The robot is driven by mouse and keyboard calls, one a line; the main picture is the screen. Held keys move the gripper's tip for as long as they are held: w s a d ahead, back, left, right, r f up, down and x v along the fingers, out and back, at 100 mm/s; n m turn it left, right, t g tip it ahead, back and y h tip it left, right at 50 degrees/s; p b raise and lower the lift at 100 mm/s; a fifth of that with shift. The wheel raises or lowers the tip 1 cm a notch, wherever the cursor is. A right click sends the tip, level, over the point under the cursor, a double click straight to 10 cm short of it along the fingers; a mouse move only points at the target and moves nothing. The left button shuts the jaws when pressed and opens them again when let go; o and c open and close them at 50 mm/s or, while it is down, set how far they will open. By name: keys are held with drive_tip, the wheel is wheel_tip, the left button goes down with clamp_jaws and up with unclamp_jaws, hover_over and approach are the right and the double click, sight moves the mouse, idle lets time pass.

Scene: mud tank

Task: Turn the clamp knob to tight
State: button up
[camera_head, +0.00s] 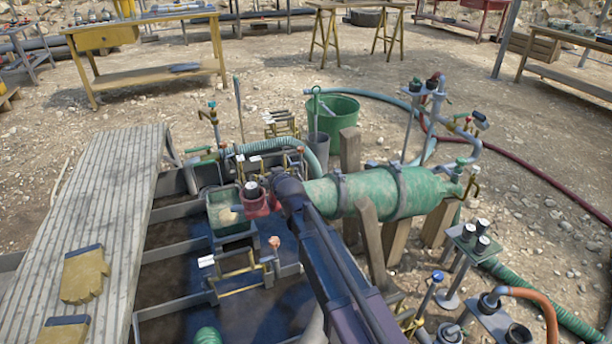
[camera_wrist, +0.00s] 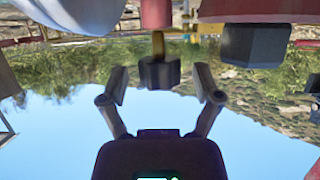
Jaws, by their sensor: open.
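The clamp knob (camera_wrist: 159,73), dark and lobed, shows in the wrist view on a short brass-coloured stem below a red part (camera_wrist: 156,14). My gripper (camera_wrist: 160,88) is open, with one finger on each side of the knob. I see a gap between each finger and the knob, so neither seems to touch it. How far the knob lies along the fingers is hard to tell. In the head view my arm reaches to the red fitting (camera_head: 256,205) at the left end of the green cylinder (camera_head: 330,197). My arm's end hides the knob there.
A dark faceted block (camera_wrist: 255,45) sits close to the right of the knob in the wrist view. A green bin (camera_head: 224,222) stands just left of the red fitting. A plank walkway (camera_head: 115,210) with yellow gloves (camera_head: 84,275) lies left. Pipes and valves crowd the right.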

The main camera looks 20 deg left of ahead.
drive_tip(key=shift+w+n+g+y, duration=0.1)
drive_tip(key=shift+n+g+y, duration=1.3)
drive_tip(key=shift+n+g, duration=0.5)
drive_tip(key=shift+n+y, duration=0.3)
drive_tip(key=p+v, duration=0.6)
drive_tip(key=v, duration=0.9)
drive_tip(key=d+r+g+h+p, duration=0.2)
drive_tip(key=d+p, duration=0.3)
drive_tip(key=d, duration=0.2)
drive_tip(key=d+r+m+g+h+p, duration=0.1)
drive_tip(key=d+r+g+h+p, duration=0.1)
drive_tip(key=d+p, duration=0.4)
drive_tip(key=d+g, duration=0.1)
drive_tip(key=d, duration=0.1)
drive_tip(key=shift+w+d+r, duration=0.3)
drive_tip(key=shift+w+r, duration=0.1)
